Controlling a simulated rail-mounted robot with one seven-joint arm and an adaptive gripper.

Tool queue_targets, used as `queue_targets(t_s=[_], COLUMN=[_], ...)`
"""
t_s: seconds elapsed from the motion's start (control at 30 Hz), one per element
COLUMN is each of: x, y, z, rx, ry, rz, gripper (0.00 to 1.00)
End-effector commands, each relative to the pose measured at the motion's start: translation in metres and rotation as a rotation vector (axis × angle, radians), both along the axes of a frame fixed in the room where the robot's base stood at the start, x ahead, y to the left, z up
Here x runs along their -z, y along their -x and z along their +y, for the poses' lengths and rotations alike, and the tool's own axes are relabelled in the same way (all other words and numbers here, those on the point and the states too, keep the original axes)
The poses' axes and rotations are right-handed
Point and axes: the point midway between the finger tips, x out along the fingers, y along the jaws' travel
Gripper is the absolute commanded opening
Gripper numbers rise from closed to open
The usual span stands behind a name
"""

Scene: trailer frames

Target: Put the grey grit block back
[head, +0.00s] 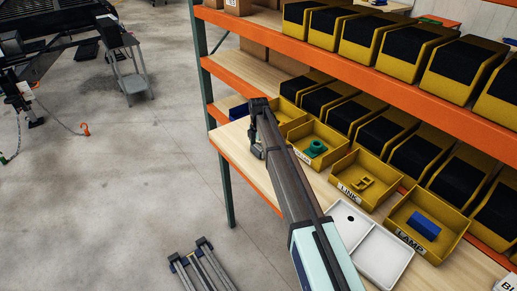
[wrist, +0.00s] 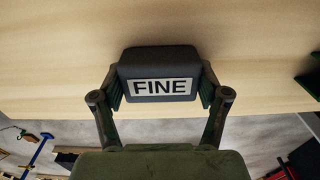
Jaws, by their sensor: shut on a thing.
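A dark grey grit block (wrist: 160,64) with a white label reading FINE is held between both fingers of my gripper (wrist: 161,88) in the wrist view. The pale wooden shelf board (wrist: 50,60) lies behind the block. I cannot tell whether the block touches the board. In the head view my gripper (head: 257,148) is at the left end of the lower shelf, near its front edge. The block cannot be made out clearly there.
Yellow bins labelled LINK (head: 362,178) and LAMP (head: 428,223) stand on the shelf, right of my arm. Another bin (head: 318,147) holds a green part. A white divided tray (head: 385,256) lies in front. A blue object (head: 238,112) sits behind my gripper. Orange beams (head: 240,172) edge the shelves.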

Motion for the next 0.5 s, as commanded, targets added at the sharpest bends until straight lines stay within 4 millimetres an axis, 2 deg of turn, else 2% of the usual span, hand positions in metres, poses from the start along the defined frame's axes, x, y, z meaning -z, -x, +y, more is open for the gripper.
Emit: queue_targets(t_s=[0.23, 0.27, 0.3, 0.33, 0.5], x=[0.0031, 0.0027, 0.0024, 0.0023, 0.0022], y=[0.0, 0.0, 0.0, 0.0, 0.0], z=[0.0, 0.0, 0.0, 0.0, 0.0], rx=[0.0, 0.0, 0.0, 0.0, 0.0], ry=[0.0, 0.0, 0.0, 0.0, 0.0], rz=[0.0, 0.0, 0.0, 0.0, 0.0], gripper=[0.36, 0.81, 0.95, 0.99, 0.99])
